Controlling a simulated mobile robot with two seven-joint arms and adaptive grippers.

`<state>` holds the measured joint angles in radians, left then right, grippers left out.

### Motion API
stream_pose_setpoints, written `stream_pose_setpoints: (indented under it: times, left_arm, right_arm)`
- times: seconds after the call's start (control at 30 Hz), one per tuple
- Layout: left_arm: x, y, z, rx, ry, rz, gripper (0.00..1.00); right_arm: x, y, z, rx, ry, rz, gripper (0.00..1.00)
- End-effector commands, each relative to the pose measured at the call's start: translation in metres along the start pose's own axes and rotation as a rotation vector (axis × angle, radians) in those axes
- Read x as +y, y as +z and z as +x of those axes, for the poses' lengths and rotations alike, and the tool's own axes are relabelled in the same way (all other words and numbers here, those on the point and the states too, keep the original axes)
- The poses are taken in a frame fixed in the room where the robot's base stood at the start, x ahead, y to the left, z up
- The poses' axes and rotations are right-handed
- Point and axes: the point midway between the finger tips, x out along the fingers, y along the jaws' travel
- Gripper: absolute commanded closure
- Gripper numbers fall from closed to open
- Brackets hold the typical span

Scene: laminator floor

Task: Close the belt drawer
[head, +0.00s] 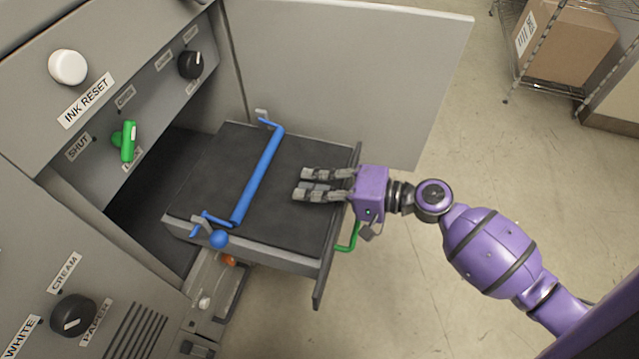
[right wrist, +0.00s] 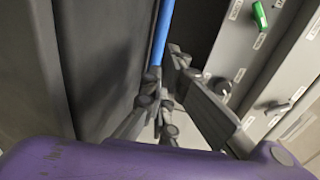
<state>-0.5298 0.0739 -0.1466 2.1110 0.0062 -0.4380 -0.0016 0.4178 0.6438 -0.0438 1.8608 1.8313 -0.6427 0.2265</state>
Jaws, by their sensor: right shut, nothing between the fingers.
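The belt drawer (head: 205,180) is pulled out of the grey machine in the head view, with a dark belt surface on top. A blue bar (head: 258,178) crosses it, ending near a blue ball knob (head: 219,239). A green handle (head: 348,238) sits at the drawer's front panel (head: 322,275). My right gripper (head: 297,184) is over the front part of the drawer, its fingers pointing toward the machine. It is shut and empty; whether it touches the belt surface cannot be told. The blue bar (right wrist: 162,35) also shows beyond the fingers (right wrist: 165,110) in the right wrist view. My left gripper is not in view.
An open grey door panel (head: 350,80) stands behind the drawer. A green lever (head: 125,141), a white knob (head: 68,67) and black dials (head: 73,315) are on the machine face. A wire shelf with a cardboard box (head: 565,40) is at the upper right. The floor right of the drawer is clear.

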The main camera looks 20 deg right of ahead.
Motion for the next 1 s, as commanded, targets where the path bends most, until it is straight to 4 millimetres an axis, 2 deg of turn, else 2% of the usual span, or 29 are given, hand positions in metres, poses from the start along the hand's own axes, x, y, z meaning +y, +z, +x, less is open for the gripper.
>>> stream_pose_setpoints:
  times: [0.03, 0.2, 0.4, 0.6, 1.0]
  left_arm:
    - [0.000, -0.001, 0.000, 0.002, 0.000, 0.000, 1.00]
    - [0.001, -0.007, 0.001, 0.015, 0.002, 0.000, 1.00]
    - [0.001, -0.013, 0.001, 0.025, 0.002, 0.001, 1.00]
    - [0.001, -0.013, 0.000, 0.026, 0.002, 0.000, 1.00]
    - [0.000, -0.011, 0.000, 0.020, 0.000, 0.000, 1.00]
  right_arm:
    - [-0.001, 0.000, 0.013, -0.002, -0.002, -0.002, 1.00]
    - [-0.001, -0.001, 0.048, 0.000, -0.001, -0.002, 1.00]
    - [0.000, 0.000, 0.076, 0.000, 0.000, -0.001, 1.00]
    - [0.001, 0.000, 0.087, 0.001, 0.001, 0.000, 1.00]
    - [0.000, 0.000, 0.089, 0.001, 0.001, -0.001, 1.00]
